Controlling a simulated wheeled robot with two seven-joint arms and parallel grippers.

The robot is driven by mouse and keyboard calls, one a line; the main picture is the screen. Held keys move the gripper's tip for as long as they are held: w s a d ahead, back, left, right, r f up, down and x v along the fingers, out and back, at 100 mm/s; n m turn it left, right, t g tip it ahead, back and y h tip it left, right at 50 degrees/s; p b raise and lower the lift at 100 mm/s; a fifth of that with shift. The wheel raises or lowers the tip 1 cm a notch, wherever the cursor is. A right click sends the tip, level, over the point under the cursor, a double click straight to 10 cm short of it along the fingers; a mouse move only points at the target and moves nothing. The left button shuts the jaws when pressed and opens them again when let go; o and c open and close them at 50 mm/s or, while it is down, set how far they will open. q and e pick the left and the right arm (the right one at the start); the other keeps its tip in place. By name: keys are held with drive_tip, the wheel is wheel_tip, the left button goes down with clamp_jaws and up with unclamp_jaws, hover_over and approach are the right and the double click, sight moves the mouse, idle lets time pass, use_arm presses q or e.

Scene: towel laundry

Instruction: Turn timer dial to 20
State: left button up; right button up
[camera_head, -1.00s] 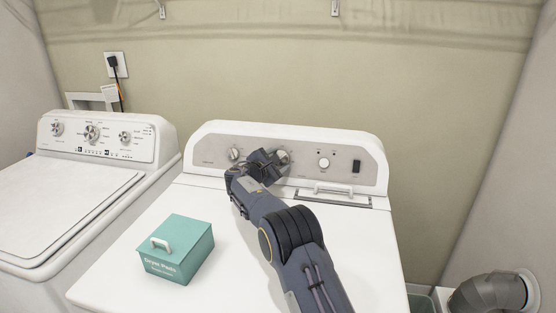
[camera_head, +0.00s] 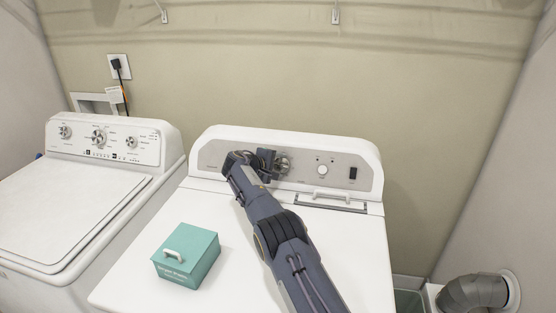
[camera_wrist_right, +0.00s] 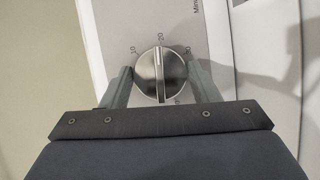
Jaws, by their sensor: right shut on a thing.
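The timer dial (camera_wrist_right: 160,75) is a round silver knob with a raised ridge on the dryer's control panel. In the right wrist view its ridge stands nearly upright, its upper end close to the 20 mark; the 10 mark is left of it and another number is at right. My right gripper (camera_wrist_right: 161,84) has one finger on each side of the dial and is shut on it. In the head view my right gripper (camera_head: 277,162) is at the panel, partly covering the dial (camera_head: 283,165). My left gripper is not in view.
The white dryer (camera_head: 350,245) carries a teal lidded box (camera_head: 187,255) at its left front. A smaller knob (camera_head: 322,170) and a black switch (camera_head: 353,173) are on the panel's right. A washer (camera_head: 70,210) stands at left. A grey duct (camera_head: 475,292) is at right.

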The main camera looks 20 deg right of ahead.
drive_tip(key=shift+m+p, duration=0.4)
drive_tip(key=o, duration=1)
drive_tip(key=shift+d, duration=0.1)
drive_tip(key=shift+a, duration=0.25)
drive_tip(key=b+v, duration=0.2)
drive_tip(key=v, duration=0.5)
drive_tip(key=shift+s+r+b, duration=0.2)
drive_tip(key=shift+r+b, duration=0.05)
drive_tip(key=shift+b, duration=0.1)
